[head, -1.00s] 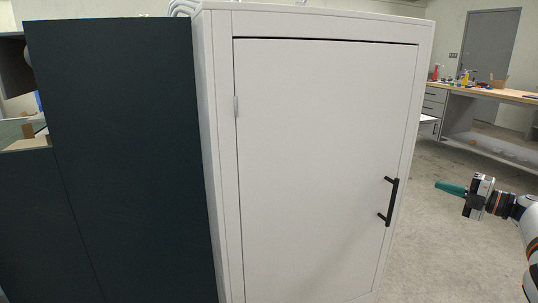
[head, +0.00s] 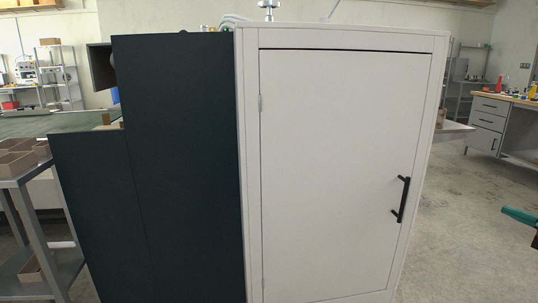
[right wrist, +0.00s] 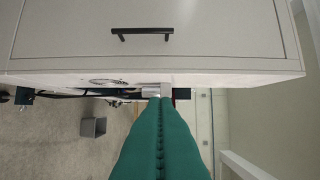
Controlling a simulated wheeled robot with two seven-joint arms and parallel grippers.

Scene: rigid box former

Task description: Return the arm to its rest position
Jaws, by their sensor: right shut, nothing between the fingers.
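My right gripper (head: 520,216) shows only as a green fingertip at the right edge of the head view, apart from the white cabinet. In the right wrist view its two green fingers (right wrist: 160,135) lie pressed together with nothing between them. The white cabinet door (head: 335,170) is closed, with a black bar handle (head: 400,200) on its right side. The handle also shows in the right wrist view (right wrist: 142,32), beyond the fingers and not touched by them. My left gripper is not in view.
A dark panel (head: 180,170) stands left of the cabinet. A metal rack with cardboard trays (head: 22,160) is at the far left. A workbench with drawers (head: 487,122) stands at the back right. The floor right of the cabinet is clear. A grey bin (right wrist: 93,127) stands on the floor.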

